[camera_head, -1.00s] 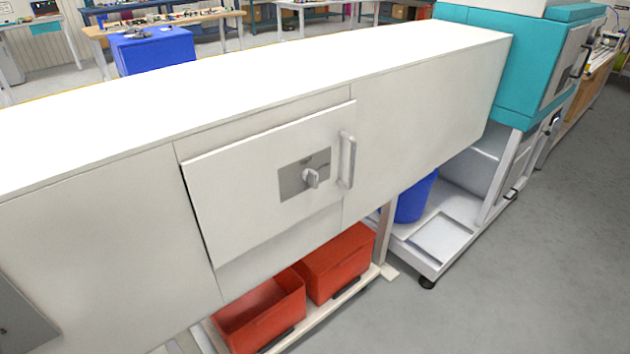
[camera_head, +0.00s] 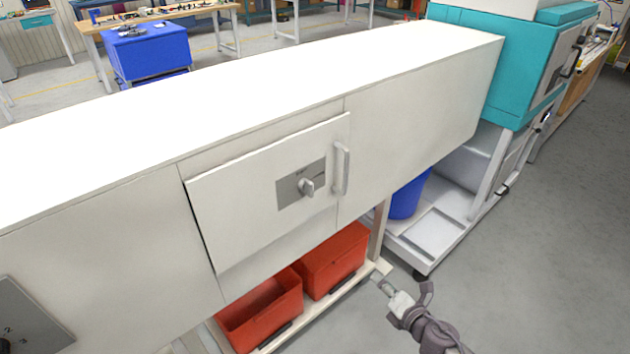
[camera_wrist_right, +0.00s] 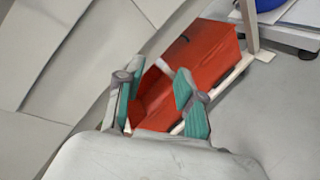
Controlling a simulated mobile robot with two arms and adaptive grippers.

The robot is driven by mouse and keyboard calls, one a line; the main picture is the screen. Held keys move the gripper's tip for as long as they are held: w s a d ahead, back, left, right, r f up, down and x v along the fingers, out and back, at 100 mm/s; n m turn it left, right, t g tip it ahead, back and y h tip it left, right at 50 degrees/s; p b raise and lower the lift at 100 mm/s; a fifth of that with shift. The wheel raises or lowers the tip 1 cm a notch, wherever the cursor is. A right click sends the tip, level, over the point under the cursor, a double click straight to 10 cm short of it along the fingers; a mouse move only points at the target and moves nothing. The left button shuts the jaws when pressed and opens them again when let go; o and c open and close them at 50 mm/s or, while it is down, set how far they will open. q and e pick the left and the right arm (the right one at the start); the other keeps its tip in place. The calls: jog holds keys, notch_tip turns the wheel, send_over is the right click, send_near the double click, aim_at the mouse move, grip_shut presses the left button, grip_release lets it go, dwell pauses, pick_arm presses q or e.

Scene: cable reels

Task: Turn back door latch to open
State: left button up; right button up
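The back door (camera_head: 240,215) is a white panel on the side of a long white machine, and it looks nearly flush with the machine's side. Its latch (camera_head: 307,187) is a small light knob on a grey plate (camera_head: 288,193), left of a vertical bar handle (camera_head: 342,168). My right gripper (camera_head: 405,289) is low at the right of the head view, below and right of the latch and apart from it. In the right wrist view its teal-padded fingers (camera_wrist_right: 158,98) are spread with nothing held between them. The left gripper does not show.
Two red bins (camera_head: 335,258) sit on a low shelf under the machine. A blue bin (camera_head: 410,196) and a teal machine (camera_head: 510,70) stand to the right. A grey panel (camera_head: 28,320) is at the lower left. Grey floor (camera_head: 560,250) is clear at the right.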

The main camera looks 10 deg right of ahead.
jog(key=w+a+r+n+y+p, duration=0.1)
jog(key=a+r+n+y, duration=0.15)
jog(key=r+n, duration=0.4)
jog(key=w+a+r+n+y, duration=0.1)
jog(key=a+r+n+y, duration=0.15)
jog(key=r, duration=0.65)
jog(key=n+y+p, duration=0.1)
jog(key=n, duration=0.5)
send_near(313, 190)
jog(key=shift+t, duration=0.4)
jog(key=x, duration=0.9)
jog(key=shift+a+f, duration=0.25)
jog(key=shift+f, duration=0.05)
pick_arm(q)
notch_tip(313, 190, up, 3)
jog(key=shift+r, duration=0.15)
pick_arm(e)
grip_shut()
